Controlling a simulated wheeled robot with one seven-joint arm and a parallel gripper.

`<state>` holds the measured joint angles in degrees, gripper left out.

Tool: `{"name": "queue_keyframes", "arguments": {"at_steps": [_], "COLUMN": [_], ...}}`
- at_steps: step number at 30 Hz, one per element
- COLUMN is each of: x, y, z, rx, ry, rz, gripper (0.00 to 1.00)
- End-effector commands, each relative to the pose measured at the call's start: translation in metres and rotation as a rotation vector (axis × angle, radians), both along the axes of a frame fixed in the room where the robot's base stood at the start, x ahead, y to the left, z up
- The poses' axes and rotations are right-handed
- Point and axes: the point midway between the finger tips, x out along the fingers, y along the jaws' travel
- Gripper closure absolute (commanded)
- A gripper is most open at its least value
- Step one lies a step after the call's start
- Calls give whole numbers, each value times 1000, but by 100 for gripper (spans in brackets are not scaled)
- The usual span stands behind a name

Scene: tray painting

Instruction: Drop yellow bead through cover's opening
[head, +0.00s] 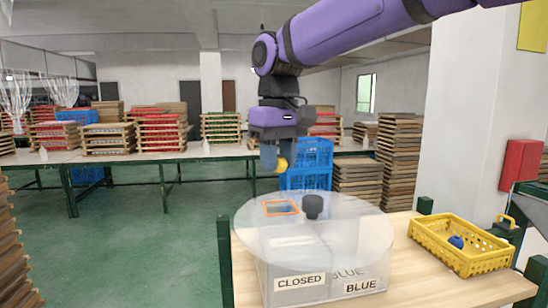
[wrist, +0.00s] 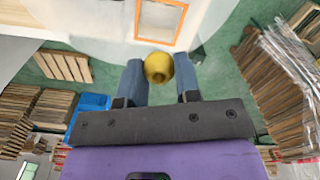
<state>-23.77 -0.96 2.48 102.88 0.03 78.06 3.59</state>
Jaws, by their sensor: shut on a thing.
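My gripper (head: 275,158) is shut on the yellow bead (head: 282,164) and holds it in the air above the cover. In the wrist view the bead (wrist: 158,67) sits between the tips of the two blue-grey fingers. The cover (head: 350,235) is a round, see-through disc on a box, with a black knob (head: 313,206) near its middle. Its opening has an orange frame (head: 281,208). The opening lies below the bead in the head view. In the wrist view the frame (wrist: 166,42) appears just beyond the bead, which is apart from it.
The box under the cover bears labels "CLOSED" (head: 300,281) and "BLUE" (head: 361,286). A yellow basket (head: 470,262) at the table's right holds a blue bead (head: 456,241). The wooden tabletop (head: 430,290) is bare between them. Blue crates (head: 308,160) stand behind.

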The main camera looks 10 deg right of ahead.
Motion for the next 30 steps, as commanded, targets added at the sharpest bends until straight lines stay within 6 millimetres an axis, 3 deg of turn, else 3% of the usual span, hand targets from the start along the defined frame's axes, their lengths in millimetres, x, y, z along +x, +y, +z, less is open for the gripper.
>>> {"name": "queue_keyframes", "arguments": {"at_steps": [18, 30], "x": [0, 0], "y": [1, 0], "z": [-52, -66], "rx": [-1, 0], "ry": [2, 0], "rz": [1, 1], "gripper": [91, 91]}}
